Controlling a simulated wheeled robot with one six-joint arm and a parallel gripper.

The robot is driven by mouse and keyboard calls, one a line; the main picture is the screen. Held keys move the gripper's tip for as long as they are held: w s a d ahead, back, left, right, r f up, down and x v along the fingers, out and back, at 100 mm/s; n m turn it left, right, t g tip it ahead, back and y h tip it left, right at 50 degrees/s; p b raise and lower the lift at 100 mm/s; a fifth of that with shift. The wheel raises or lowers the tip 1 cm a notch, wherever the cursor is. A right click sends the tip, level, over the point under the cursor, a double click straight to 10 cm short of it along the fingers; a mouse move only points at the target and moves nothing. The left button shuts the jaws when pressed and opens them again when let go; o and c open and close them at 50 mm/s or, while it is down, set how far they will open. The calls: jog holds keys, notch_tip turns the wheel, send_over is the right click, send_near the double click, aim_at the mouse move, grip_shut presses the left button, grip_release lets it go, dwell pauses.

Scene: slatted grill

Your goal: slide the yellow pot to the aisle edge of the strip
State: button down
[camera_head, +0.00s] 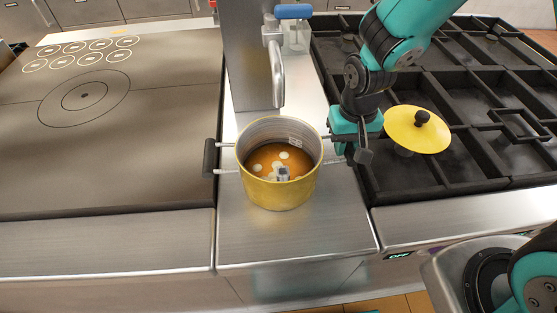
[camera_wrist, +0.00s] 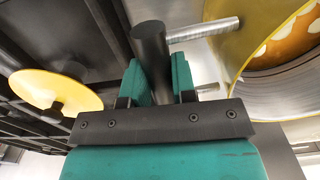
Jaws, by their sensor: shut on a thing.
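The yellow pot (camera_head: 280,190) stands upright on the steel strip (camera_head: 293,239), with orange-brown soup and pale pieces inside. It has a handle on each side; the left dark grip (camera_head: 210,158) sticks out toward the flat griddle. My gripper (camera_head: 352,140) is at the pot's right side, shut on the right handle. In the wrist view the dark handle grip (camera_wrist: 150,45) lies between my two teal fingers (camera_wrist: 158,85), and the pot's wall (camera_wrist: 240,42) shows at upper right. Part of the right handle is hidden by my gripper in the head view.
A faucet (camera_head: 275,65) with a blue lever stands behind the pot. A yellow lid (camera_head: 417,130) with a dark knob rests on the slatted grill (camera_head: 400,175) at right. A flat griddle (camera_head: 120,150) lies left. The strip in front of the pot is clear to its front edge.

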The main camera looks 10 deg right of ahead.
jog(key=s, duration=0.8)
jog(key=shift+s, duration=0.3)
dwell(0.3)
jog(key=c, duration=0.8)
grip_release()
jog(key=shift+c, duration=0.2)
jog(key=shift+d+f, duration=0.1)
notch_tip(320, 180, up, 18)
jog(key=shift+f, duration=0.25)
jog(key=s+a+r+n+y, duration=0.3)
jog(key=s+a+n+y, duration=0.1)
jog(key=s+n, duration=0.3)
jog(key=shift+s+a+r, duration=0.15)
jog(key=shift+s+a, duration=0.1)
jog(key=shift+s, duration=0.45)
